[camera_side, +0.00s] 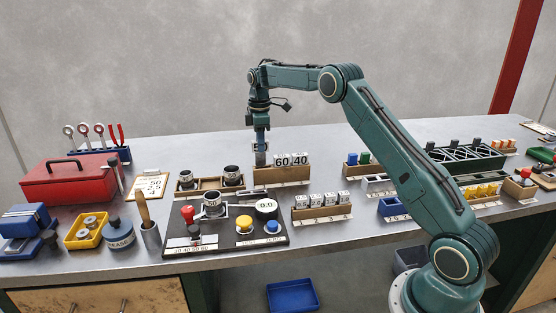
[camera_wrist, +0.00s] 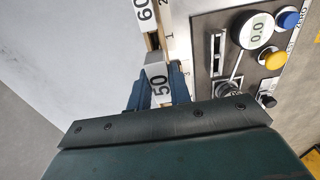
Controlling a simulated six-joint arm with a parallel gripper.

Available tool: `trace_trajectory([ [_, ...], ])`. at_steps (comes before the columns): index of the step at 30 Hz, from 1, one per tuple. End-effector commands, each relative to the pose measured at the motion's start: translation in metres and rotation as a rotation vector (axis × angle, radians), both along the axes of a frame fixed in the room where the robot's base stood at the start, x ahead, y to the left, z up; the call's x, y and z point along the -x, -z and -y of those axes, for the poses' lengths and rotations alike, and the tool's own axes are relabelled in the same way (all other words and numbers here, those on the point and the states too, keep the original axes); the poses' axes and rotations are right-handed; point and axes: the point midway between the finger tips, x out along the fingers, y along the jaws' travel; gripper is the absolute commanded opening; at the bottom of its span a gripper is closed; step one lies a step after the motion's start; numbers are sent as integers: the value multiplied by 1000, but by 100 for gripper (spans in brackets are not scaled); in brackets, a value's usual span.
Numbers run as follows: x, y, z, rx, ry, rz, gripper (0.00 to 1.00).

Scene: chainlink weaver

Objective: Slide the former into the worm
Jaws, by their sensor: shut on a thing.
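My gripper (camera_side: 261,156) points down at the left end of a wooden rack (camera_side: 281,176) and is shut on a pale former marked 50 (camera_wrist: 157,82), which sits between the jaws in the wrist view. I cannot tell whether this former still rests in the rack. Formers marked 60 (camera_side: 282,161) and 40 (camera_side: 300,160) stand in the rack to its right. A metal cup-like part (camera_side: 213,204) sits on the black winding panel (camera_side: 267,239). Two more dark-banded cylinders (camera_side: 186,177) (camera_side: 232,174) stand in a wooden tray. I cannot tell which of these is the worm.
The panel carries a red knob (camera_side: 188,213), yellow button (camera_side: 244,223), blue button (camera_side: 272,227) and a dial reading 0.0 (camera_side: 266,206). A rack of small white blocks (camera_side: 321,205) is in front. The bench behind the rack is clear.

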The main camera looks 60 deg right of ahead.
Motion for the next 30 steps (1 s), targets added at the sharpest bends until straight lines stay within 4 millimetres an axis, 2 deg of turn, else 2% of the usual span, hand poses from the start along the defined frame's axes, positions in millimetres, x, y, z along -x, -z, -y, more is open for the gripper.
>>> trace_trajectory([
  [5, -6, -8, -25, 1, -4, 2, 0],
  [8, -9, -13, -47, 1, -6, 2, 0],
  [18, -13, -40, -152, 1, -6, -1, 0],
  [21, -12, -47, -176, 1, -4, -1, 0],
  [25, -9, -52, -199, 1, -2, -1, 0],
  [30, -7, -56, -212, 1, 0, -3, 0],
])
